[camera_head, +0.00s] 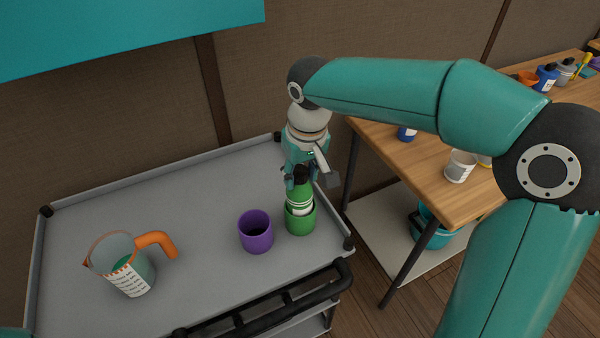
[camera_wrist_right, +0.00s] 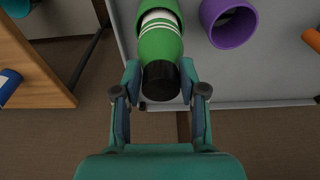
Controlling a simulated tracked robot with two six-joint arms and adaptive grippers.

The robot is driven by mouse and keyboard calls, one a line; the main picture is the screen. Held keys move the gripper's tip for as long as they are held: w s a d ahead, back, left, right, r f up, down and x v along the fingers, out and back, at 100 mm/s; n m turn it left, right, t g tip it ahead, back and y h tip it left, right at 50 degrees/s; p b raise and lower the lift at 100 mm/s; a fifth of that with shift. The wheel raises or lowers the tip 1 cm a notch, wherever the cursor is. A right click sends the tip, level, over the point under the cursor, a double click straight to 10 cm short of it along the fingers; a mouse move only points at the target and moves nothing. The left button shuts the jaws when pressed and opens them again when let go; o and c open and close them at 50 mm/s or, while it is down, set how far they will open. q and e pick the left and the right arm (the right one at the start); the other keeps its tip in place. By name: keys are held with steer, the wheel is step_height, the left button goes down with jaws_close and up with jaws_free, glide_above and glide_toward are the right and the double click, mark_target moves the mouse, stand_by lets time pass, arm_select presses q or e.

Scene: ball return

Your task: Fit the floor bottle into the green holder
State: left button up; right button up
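The green bottle (camera_head: 299,194) with white bands and a black cap stands roughly upright, its lower part inside the green holder (camera_head: 301,222) on the grey cart. My right gripper (camera_head: 303,178) comes down from above with its fingers on both sides of the bottle's top. In the right wrist view the gripper (camera_wrist_right: 160,76) has its fingertips against both sides of the bottle (camera_wrist_right: 160,45) near the cap, and the holder (camera_wrist_right: 129,13) rims the lower part. Whether the bottle rests on the holder's floor is hidden. My left gripper is out of view.
A purple cup (camera_head: 256,232) stands close left of the holder; it also shows in the wrist view (camera_wrist_right: 229,22). A measuring jug (camera_head: 122,265) with an orange handle is at the cart's left. A wooden table (camera_head: 430,180) with cups and bottles stands right. The cart's middle is clear.

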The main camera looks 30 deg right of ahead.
steer(key=o, duration=0.3)
steer(key=r, duration=0.4)
steer(key=s+r, duration=0.1)
steer(key=r, duration=0.7)
steer(key=shift+s+p, duration=0.35)
steer(key=shift+s, duration=0.05)
steer(key=shift+f, duration=0.1)
